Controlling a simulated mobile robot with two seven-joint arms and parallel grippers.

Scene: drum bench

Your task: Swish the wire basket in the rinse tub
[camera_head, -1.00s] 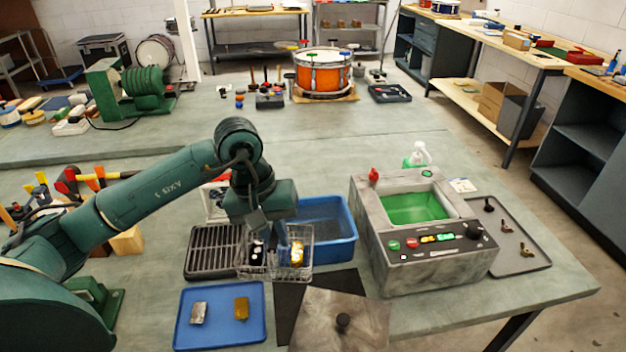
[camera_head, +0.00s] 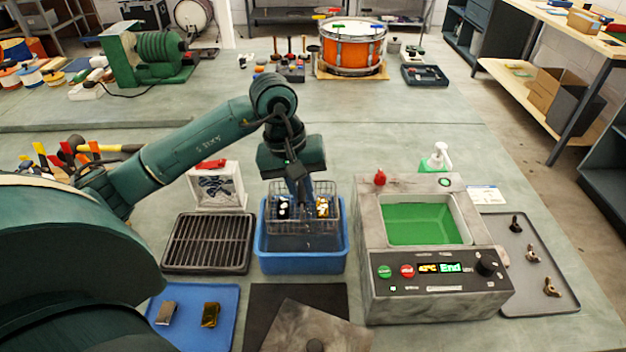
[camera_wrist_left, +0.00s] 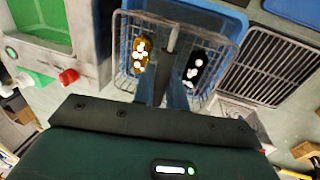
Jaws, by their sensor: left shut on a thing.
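The wire basket (camera_head: 304,222) hangs over the blue rinse tub (camera_head: 302,263), and its lower part looks to be at or just inside the tub's rim. My left gripper (camera_head: 299,196) is shut on the basket's upright handle at the middle. In the left wrist view the gripper (camera_wrist_left: 165,92) grips the handle of the basket (camera_wrist_left: 163,55). Inside the basket lie a gold part (camera_head: 322,208) and a dark part with white spots (camera_head: 283,208). How deep the basket sits is hard to tell. My right gripper is not in view.
A black drain rack (camera_head: 208,243) stands left of the tub. The grey cleaner with a green bath (camera_head: 425,224) stands close on the right, its display reading "End". A blue tray (camera_head: 190,318) with two parts and a grey lid (camera_head: 318,330) lie in front.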

